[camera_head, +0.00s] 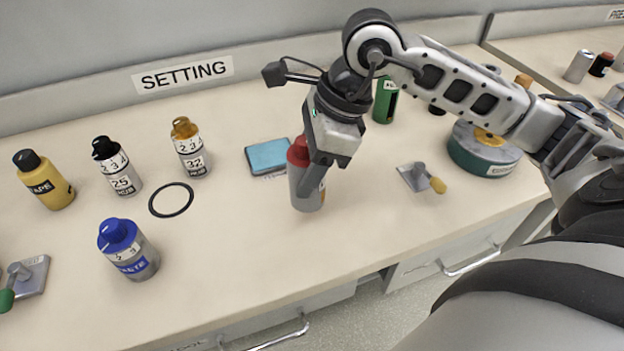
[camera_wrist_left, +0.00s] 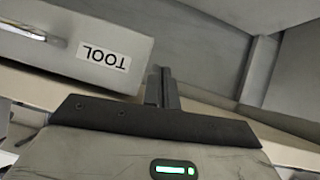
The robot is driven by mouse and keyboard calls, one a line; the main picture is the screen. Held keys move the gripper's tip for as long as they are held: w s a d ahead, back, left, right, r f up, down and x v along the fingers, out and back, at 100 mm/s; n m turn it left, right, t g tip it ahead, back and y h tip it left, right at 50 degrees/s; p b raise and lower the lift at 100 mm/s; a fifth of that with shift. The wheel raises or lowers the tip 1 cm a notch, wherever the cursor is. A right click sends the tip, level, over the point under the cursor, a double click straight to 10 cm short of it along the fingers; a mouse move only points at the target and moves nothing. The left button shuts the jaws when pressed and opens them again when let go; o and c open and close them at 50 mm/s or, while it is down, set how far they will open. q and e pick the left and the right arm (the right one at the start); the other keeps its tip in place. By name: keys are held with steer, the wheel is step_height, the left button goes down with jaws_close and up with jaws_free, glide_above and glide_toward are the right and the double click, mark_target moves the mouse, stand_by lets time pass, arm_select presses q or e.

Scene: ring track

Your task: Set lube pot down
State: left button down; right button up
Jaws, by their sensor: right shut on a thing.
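A grey pot with a red cap (camera_head: 306,187), which I take to be the lube pot, is upright at the middle of the bench. My right gripper (camera_head: 318,172) is shut on it from above right, and its fingers hide part of the pot's side. The pot's base is at or just above the bench top; I cannot tell which. My left gripper (camera_wrist_left: 163,90) shows only in the left wrist view, with its fingers together and nothing seen between them, near a drawer front labelled TOOL (camera_wrist_left: 103,57).
A blue pad (camera_head: 268,156) lies just behind the pot. A black ring (camera_head: 171,200) and several capped pots, one blue-capped (camera_head: 128,250), stand left. A yellow-handled clamp (camera_head: 421,178) and a round green-sided turntable (camera_head: 482,150) are right. Bench top in front is clear.

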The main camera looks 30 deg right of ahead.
steer(key=shift+w+d+f, duration=0.2)
steer(key=shift+d+f, duration=0.25)
steer(key=shift+f, duration=0.1)
steer(key=shift+w+d+f, duration=0.2)
steer(key=shift+d+f, duration=0.2)
steer(key=shift+f, duration=0.15)
step_height(320, 180, down, 3)
steer(key=shift+f, duration=0.2)
steer(key=o, duration=1.1)
